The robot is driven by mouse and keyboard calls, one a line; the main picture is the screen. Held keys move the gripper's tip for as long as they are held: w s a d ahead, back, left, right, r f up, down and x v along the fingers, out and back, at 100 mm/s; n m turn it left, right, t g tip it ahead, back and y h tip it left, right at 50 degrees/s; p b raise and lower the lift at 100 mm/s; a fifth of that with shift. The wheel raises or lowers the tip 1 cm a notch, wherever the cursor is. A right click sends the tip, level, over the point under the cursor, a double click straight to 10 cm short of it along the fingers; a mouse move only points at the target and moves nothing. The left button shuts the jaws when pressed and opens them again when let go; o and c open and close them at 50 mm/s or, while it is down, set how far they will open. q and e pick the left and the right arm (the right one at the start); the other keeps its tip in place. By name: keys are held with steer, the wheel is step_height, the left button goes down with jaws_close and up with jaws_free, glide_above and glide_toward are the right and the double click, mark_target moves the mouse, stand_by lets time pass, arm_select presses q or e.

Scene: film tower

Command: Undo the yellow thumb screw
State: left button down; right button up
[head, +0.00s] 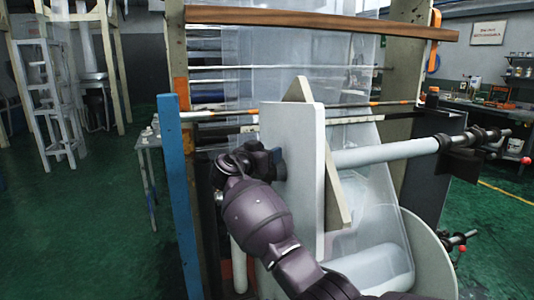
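I cannot make out a yellow thumb screw in the head view. One dark purple arm of mine rises from the bottom, right of the middle, and leans up and left; I take it as my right arm. My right gripper (273,161) is at its upper end, close against the left face of a white upright panel (305,150). Its fingers are dark, small and partly hidden, so I cannot tell whether they are open, shut or holding anything. My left gripper is not in view.
The film tower has a blue post (177,190) at left, a wooden bar (320,19) on top and clear film (290,55) hanging. A white roller (385,152) sticks out right of the panel. Green floor (100,230) is free at left.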

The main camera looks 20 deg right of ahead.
steer(key=c, duration=0.9)
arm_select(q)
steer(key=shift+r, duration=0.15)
arm_select(e)
steer(key=shift+t, duration=0.3)
